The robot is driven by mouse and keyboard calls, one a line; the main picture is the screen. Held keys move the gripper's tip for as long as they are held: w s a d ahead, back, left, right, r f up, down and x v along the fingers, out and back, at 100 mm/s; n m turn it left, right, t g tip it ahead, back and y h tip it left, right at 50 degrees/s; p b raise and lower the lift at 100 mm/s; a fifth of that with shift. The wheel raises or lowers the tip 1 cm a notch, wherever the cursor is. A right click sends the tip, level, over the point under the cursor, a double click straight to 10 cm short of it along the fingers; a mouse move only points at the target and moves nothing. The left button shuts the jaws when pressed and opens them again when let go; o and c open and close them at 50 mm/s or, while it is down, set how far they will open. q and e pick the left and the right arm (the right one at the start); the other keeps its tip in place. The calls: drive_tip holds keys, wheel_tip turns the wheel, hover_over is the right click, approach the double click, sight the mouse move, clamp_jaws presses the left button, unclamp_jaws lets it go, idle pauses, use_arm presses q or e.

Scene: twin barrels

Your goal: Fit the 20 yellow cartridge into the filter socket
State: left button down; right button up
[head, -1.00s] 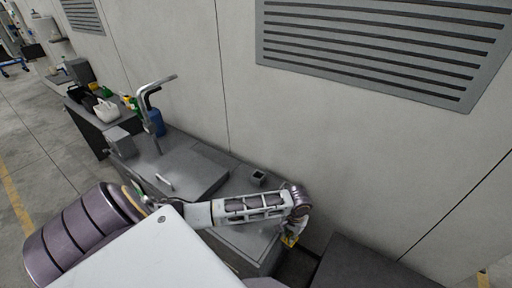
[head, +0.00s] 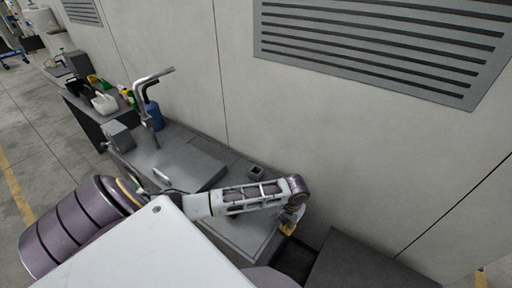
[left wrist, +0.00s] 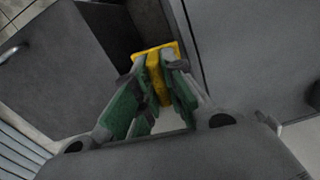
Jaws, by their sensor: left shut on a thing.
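The yellow cartridge (head: 288,230) shows small at the end of my left arm, near the counter's right end. In the left wrist view the yellow cartridge (left wrist: 158,52) sits between the green-padded fingers of my left gripper (left wrist: 155,85), which is shut on it. In the head view my left gripper (head: 291,217) is small and partly hidden by its wrist. A small grey square holder with a dark opening (head: 256,172), apparently the filter socket, stands on the counter behind my forearm, up and left of the cartridge. The cartridge is apart from it. My right gripper is not in view.
The grey counter (head: 240,232) runs along the wall, with a raised lid (head: 186,168), a bent grey pipe (head: 147,95) and a blue container (head: 154,115) further left. A dark box (head: 365,265) stands right of the counter, across a dark gap.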

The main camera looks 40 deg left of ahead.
use_arm(q)
drive_tip(key=w+a+r+n+p, duration=0.2)
drive_tip(key=w+a+r+n, duration=0.3)
drive_tip(key=w+a+r, duration=0.55)
drive_tip(key=w+a+r+n, duration=0.1)
drive_tip(key=w+a+n, duration=0.1)
drive_tip(key=a+n, duration=0.5)
drive_tip(key=w+a+r+n, duration=0.1)
drive_tip(key=a+r+n, duration=0.1)
drive_tip(key=a+n, duration=0.5)
drive_tip(key=shift+w+a+r, duration=0.25)
drive_tip(key=shift+w+a, duration=0.15)
drive_tip(key=shift+a, duration=2.15)
drive_tip(key=shift+p, duration=0.4)
drive_tip(key=shift+f, duration=2.85)
